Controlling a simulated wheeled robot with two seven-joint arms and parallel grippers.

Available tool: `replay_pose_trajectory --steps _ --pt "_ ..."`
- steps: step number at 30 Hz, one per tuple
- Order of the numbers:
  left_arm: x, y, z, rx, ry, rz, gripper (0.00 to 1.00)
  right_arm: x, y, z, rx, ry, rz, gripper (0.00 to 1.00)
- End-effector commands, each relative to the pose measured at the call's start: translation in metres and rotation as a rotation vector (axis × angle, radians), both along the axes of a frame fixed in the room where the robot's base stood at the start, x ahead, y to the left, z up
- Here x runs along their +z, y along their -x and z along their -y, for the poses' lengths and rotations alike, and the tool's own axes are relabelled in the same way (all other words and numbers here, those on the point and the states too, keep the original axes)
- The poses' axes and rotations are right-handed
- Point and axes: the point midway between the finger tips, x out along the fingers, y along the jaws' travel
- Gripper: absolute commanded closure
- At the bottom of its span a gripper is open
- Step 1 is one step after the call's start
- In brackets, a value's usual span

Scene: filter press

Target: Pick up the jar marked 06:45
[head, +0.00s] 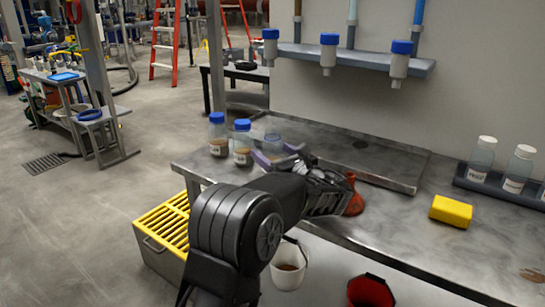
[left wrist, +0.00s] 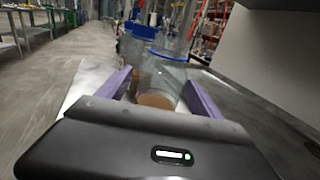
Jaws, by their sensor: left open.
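Two clear jars with blue lids, brown contents and white labels stand at the bench's left end: a left one (head: 217,140) and a right one (head: 242,146). Their label text is too small to read, so I cannot tell which is marked 06:45. A third clear jar (head: 272,143) stands right of them, partly behind my left gripper (head: 277,156). The left gripper is open, its purple fingers on either side of this jar. In the left wrist view the jar (left wrist: 158,76) shows a thin blue rim and brown contents between the fingers; its label is not visible.
A steel tray (head: 362,160) lies behind my forearm. A red-orange object (head: 354,196) is beside the arm, and a yellow block (head: 451,211) lies farther right. White-capped jars stand in a rack (head: 505,190). Blue-capped bottles hang from a wall shelf (head: 350,58).

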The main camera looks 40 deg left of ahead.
Motion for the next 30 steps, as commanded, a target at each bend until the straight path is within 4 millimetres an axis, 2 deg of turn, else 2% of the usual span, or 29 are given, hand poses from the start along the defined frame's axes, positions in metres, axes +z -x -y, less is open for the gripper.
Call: replay_pose_trajectory --steps 8,30 --pt "0.0001 0.0002 0.0001 0.0 0.0 0.0 0.25 0.0 0.0 0.0 0.0 0.0 0.0 0.28" --pt "0.0001 0.0001 0.0002 0.0 0.0 0.0 0.86 0.0 0.0 0.0 0.0 0.0 0.0 0.28"
